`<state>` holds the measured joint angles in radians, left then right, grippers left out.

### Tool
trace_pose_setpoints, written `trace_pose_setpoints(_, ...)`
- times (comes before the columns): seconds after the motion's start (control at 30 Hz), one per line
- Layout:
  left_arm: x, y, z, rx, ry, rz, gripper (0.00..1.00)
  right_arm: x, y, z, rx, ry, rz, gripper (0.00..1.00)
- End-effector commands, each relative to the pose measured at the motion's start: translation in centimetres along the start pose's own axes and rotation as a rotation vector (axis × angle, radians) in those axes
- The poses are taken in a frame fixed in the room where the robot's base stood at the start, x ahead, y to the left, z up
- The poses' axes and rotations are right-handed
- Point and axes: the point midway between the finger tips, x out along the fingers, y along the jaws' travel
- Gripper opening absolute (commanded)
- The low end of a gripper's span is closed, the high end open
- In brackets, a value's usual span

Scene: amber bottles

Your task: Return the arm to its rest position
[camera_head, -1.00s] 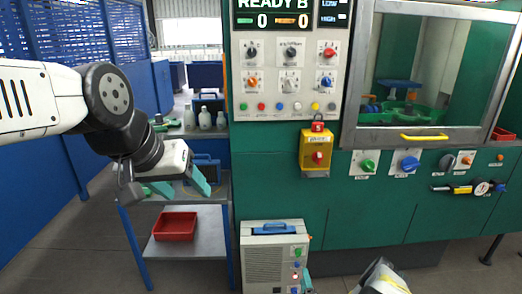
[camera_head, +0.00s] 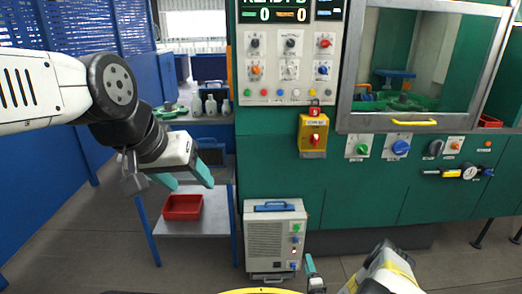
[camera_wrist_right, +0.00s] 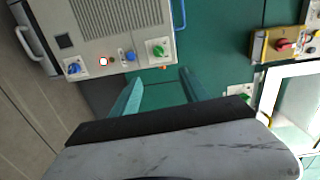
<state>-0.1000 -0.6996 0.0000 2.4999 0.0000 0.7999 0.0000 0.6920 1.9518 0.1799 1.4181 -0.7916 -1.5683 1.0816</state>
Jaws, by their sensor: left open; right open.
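My left arm comes in from the left of the head view. Its gripper (camera_head: 188,181) is open, with two teal fingers hanging empty in front of the side table. My right gripper (camera_head: 314,275) shows low in the head view, beside the grey box unit, partly cut off by the bottom edge. In the right wrist view the two teal fingers of my right gripper (camera_wrist_right: 160,95) stand apart with nothing between them. They point toward the green machine front, near the box unit's knobs.
A grey box unit (camera_head: 262,235) with a blue handle stands before the green machine (camera_head: 275,165). A yellow lockout box (camera_head: 313,136) is on the machine front. A side table holds several bottles (camera_head: 211,105); a red bin (camera_head: 183,207) is on its lower shelf. Floor lies open at left.

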Motion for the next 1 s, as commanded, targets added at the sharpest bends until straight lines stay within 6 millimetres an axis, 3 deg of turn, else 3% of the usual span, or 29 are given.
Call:
trace_pose_setpoints(0.27,0.0,0.0,0.0,0.000,0.000,0.000,0.61,3.8,-2.9,-1.9,-0.112,-0.055,0.051,0.53)
trace_pose_setpoints(0.47,0.0,0.0,0.0,0.000,0.000,0.000,0.61,7.7,-6.7,-3.7,-0.241,-0.111,0.113,0.53)
trace_pose_setpoints(0.57,0.0,0.0,0.0,0.000,0.000,0.000,0.61,10.2,-10.1,-4.8,-0.338,-0.148,0.155,0.53)
trace_pose_setpoints(0.7,0.0,0.0,0.0,0.000,0.000,0.000,0.61,13.3,-16.2,-6.2,-0.495,-0.204,0.231,0.53)
trace_pose_setpoints(0.87,0.0,0.0,0.0,0.000,0.000,0.000,0.61,15.1,-23.8,-7.1,-0.662,-0.258,0.317,0.53)
trace_pose_setpoints(1.0,0.0,0.0,0.0,0.000,0.000,0.000,0.61,15.1,-30.8,-7.3,-0.795,-0.297,0.387,0.53)
